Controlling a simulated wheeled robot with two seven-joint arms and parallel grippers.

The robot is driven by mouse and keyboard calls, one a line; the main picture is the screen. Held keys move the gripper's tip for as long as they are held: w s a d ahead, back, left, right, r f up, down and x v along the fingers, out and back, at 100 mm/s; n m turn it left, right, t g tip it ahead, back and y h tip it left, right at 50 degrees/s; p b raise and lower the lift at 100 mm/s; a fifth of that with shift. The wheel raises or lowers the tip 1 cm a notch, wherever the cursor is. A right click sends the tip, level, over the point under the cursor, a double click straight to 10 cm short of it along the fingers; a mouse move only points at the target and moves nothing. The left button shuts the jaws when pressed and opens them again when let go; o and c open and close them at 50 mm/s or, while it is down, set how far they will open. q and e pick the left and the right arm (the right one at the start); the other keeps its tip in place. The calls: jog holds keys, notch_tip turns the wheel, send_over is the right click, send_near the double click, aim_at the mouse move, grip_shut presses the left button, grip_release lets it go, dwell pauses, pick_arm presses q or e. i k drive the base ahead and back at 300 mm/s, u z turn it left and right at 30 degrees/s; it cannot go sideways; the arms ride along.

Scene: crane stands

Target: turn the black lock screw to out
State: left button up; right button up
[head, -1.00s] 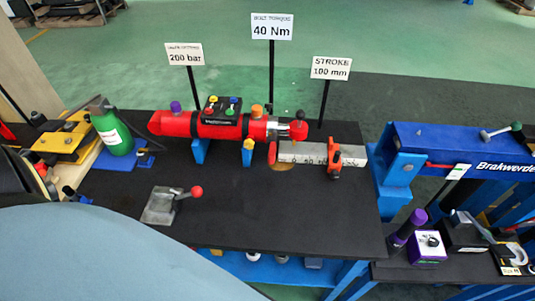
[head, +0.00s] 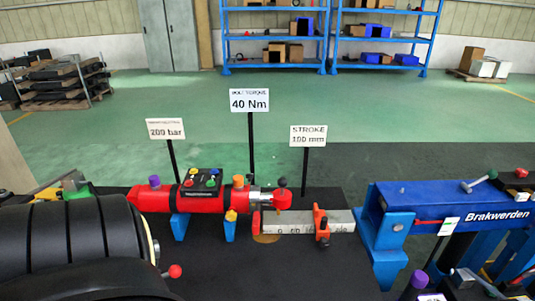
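An orange slide clamp (head: 320,223) sits around a grey marked ruler bar (head: 290,222) on the black bench. Small black knobs show on the clamp, one at its face (head: 324,242); I cannot tell whether one of them is the lock screw or how far it is turned. To its left a red cylinder (head: 205,199) rests on blue supports, its silver rod ending in a red knob (head: 282,199) with a dark tip. Neither of my grippers is in view.
Signs stand behind the cylinder: 200 bar (head: 166,129), 40 Nm (head: 250,100) and STROKE 100 mm (head: 309,136). A blue Brakwerden beam (head: 430,200) stands right. A red lever knob (head: 175,271) shows at lower left, where the bench is largely hidden. Bench front centre is clear.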

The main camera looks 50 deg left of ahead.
aim_at(249, 176)
jog(key=k, duration=0.8)
jog(key=u, duration=0.75)
jog(key=i, duration=0.5)
